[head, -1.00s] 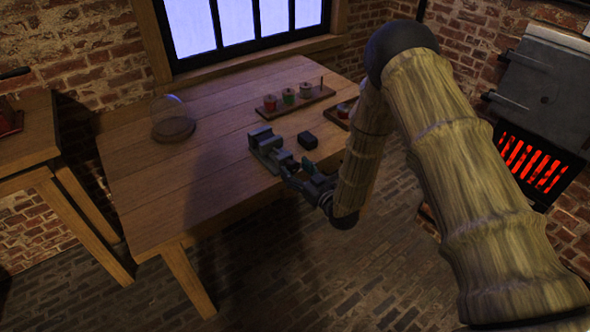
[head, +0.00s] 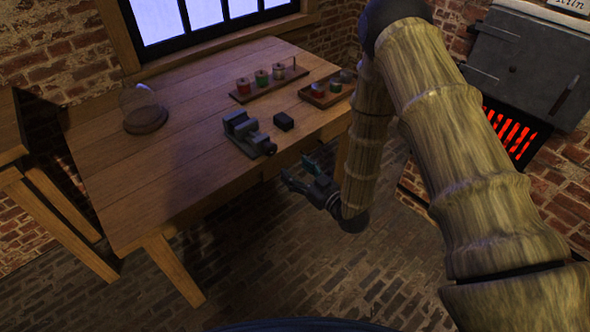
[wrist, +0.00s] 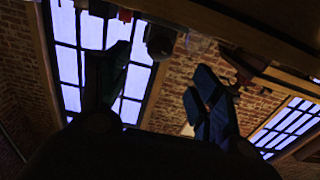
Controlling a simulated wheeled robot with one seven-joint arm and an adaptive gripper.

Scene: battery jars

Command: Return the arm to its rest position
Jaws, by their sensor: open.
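My gripper (head: 298,174) is open and empty in the head view, just off the table's front right edge and apart from it. My arm, with bark-textured links, comes down from the upper right to it. In the wrist view my gripper's two dark fingers (wrist: 160,95) stand spread apart with nothing between them. That view is tilted and dark, with windows and brick wall beyond.
A glowing kiln (head: 511,131) stands right. Brick floor (head: 290,270) is clear.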

